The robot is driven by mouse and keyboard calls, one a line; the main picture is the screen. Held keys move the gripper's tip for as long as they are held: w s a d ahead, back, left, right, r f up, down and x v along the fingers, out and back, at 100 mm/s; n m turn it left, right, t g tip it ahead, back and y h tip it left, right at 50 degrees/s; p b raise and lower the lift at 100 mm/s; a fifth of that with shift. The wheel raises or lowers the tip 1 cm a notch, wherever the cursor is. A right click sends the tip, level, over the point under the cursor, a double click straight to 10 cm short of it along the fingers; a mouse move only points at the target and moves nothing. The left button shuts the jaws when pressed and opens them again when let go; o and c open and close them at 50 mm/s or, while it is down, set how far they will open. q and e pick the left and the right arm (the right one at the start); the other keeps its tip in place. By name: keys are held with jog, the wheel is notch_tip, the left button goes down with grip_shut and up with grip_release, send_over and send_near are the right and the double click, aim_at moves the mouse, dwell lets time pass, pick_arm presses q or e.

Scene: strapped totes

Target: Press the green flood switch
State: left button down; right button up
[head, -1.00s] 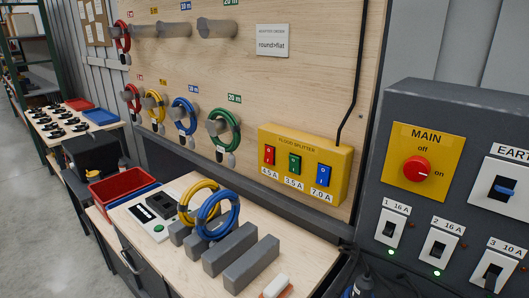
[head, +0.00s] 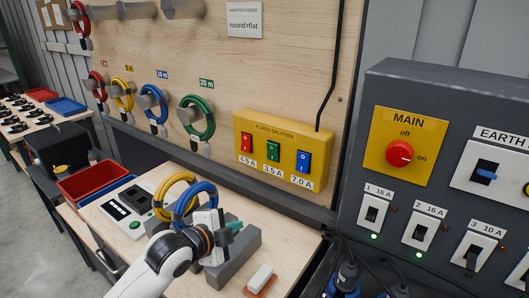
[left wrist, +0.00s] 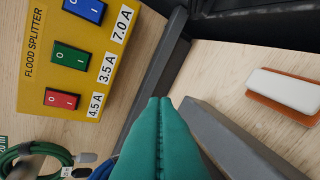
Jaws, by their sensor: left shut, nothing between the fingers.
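The green flood switch (head: 273,151) is the middle rocker on the yellow flood splitter box (head: 243,122), labelled 3.5 A, between a red switch (head: 247,142) and a blue switch (head: 303,161). The green switch also shows in the left wrist view (left wrist: 70,55), at the upper left. My left gripper (head: 236,227) is over the bench, below and in front of the box, apart from the switch. Its green fingers (left wrist: 160,105) are shut together and empty in the left wrist view. My right gripper is out of view.
Grey blocks (head: 238,262) and yellow and blue cable coils (head: 175,185) lie on the bench beside my left gripper. A white and orange block (head: 260,279) lies at the bench's front. The grey panel with the MAIN switch (head: 400,154) stands at the right.

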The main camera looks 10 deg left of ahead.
pick_arm(q)
jog(key=w+a+r+m+t+h, duration=0.1)
jog(key=w+r+m, duration=0.4)
jog(key=r, duration=0.7)
jog(key=shift+w+a+t+h, duration=0.15)
jog(key=shift+a+t+h, duration=0.15)
jog(key=shift+t, duration=0.4)
jog(key=p, duration=0.5)
send_near(272, 149)
jog(key=x, duration=0.6)
jog(key=shift+w+d+f, duration=0.1)
jog(key=shift+w, duration=0.2)
